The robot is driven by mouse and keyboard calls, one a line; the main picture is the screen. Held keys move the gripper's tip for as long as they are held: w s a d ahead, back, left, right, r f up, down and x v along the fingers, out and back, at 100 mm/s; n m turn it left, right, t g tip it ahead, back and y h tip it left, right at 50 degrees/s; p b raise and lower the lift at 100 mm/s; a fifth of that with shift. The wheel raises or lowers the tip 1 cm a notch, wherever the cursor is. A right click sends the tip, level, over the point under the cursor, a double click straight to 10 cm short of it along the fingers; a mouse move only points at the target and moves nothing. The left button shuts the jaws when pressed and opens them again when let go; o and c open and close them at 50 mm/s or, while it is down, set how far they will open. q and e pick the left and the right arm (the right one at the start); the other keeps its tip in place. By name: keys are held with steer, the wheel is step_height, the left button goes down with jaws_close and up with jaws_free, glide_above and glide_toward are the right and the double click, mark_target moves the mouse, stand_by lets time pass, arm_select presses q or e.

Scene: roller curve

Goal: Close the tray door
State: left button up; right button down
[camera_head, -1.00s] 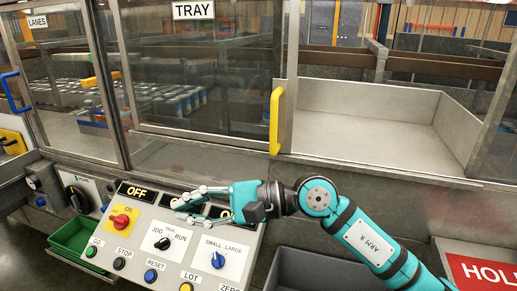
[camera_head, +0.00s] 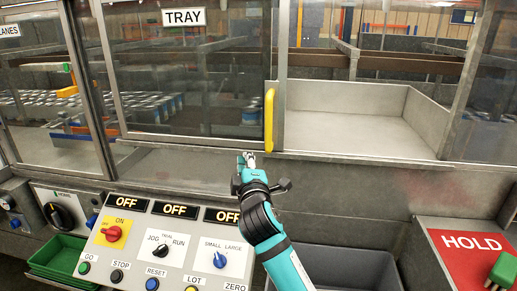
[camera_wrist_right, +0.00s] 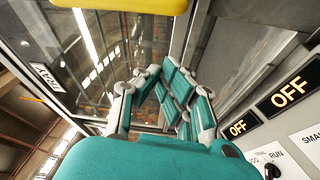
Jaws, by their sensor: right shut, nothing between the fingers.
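The tray door (camera_head: 190,75) is a framed glass panel with a TRAY label (camera_head: 184,17). It stands on the left, and the opening to its right is uncovered, with the pale tray (camera_head: 350,130) visible inside. A yellow upright handle (camera_head: 270,118) is on the door's right edge; it also crosses the top of the right wrist view (camera_wrist_right: 130,5). My right gripper (camera_head: 246,158) is shut and empty, pointing up just below and left of the handle, near the door's lower edge. Its fingers (camera_wrist_right: 168,85) show in the wrist view, apart from the handle. My left gripper is out of view.
A control panel (camera_head: 140,240) with knobs and buttons lies below, left of my right arm. A red HOLD panel (camera_head: 465,250) is at the lower right. A grey bin (camera_head: 345,265) and a green bin (camera_head: 58,255) sit low down. The glass lanes door (camera_head: 50,100) is at left.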

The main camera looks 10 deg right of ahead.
steer(key=p, duration=0.2)
glide_toward(243, 145)
steer(key=w+r, duration=0.3)
steer(key=r, duration=0.1)
steer(key=d+p, duration=0.1)
steer(key=s+d+f+p, duration=0.1)
steer(key=d, duration=0.1)
steer(key=shift+s, duration=0.1)
steer(key=shift+d, duration=0.15)
